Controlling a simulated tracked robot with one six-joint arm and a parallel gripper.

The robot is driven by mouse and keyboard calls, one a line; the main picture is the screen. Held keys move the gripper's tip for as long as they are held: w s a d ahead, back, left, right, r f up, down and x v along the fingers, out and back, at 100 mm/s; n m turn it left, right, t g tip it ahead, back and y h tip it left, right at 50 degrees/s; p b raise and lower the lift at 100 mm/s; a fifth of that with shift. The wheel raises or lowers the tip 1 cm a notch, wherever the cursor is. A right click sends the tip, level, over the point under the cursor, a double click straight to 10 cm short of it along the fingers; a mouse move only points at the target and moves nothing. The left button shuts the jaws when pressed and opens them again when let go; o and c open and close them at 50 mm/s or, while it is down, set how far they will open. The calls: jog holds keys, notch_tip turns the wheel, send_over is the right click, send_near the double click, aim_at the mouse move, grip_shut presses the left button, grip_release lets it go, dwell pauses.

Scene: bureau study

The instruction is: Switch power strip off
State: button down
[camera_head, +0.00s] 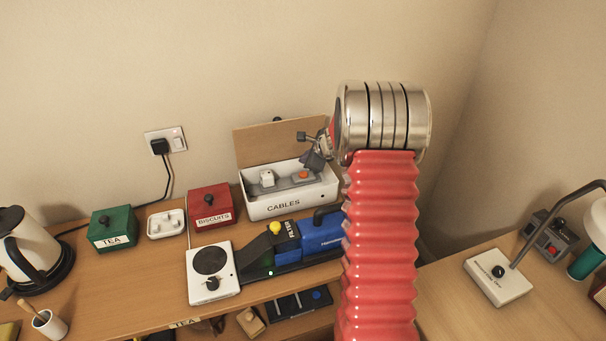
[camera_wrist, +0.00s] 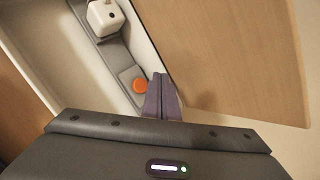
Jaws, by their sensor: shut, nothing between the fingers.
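A grey power strip (camera_head: 286,185) lies inside the white box labelled CABLES (camera_head: 284,206), whose wooden lid (camera_head: 262,146) stands open behind it. A white plug (camera_head: 267,177) sits in the strip, left of an orange round switch (camera_head: 303,174). In the wrist view the strip (camera_wrist: 112,57) runs diagonally, with the white plug (camera_wrist: 104,17) at the top and the orange switch (camera_wrist: 140,86) beside my fingertips. My gripper (camera_wrist: 158,80) is shut and empty, pointing into the box just right of the switch. I cannot tell whether it touches the strip.
The open lid (camera_wrist: 225,55) is close to the right of my fingers. A red BISCUITS tin (camera_head: 211,206), a white hot plate (camera_head: 213,272) and a blue appliance (camera_head: 321,232) stand around the box. A wall socket (camera_head: 178,140) holds a black plug.

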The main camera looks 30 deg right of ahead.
notch_tip(320, 180, up, 2)
jog(key=shift+r, duration=0.25)
dwell(0.5)
jog(key=s+a+r+n+g+y, duration=0.1)
jog(key=s+a+r+n, duration=0.35)
jog(key=a, duration=0.35)
jog(key=s+a+r+n+y, duration=0.1)
jog(key=s+a+r+n, duration=0.35)
jog(key=a, duration=0.45)
jog(key=s+a+r+n+g+y, duration=0.1)
jog(key=s+a+r+n, duration=0.35)
jog(key=a, duration=0.35)
jog(key=s+a+n+h, duration=0.1)
jog(key=s+a+n, duration=0.2)
jog(key=s, duration=0.5)
jog(key=s+a+n+g, duration=0.1)
jog(key=s+a+n, duration=0.1)
jog(key=s+n, duration=0.4)
jog(key=s+a+n+h, duration=0.1)
jog(key=s+a+n, duration=0.2)
jog(key=s, duration=0.7)
jog(key=shift+s+a+r+n+g+h, duration=0.3)
jog(key=shift+s+a+r+n, duration=0.1)
jog(key=shift+n, duration=0.65)
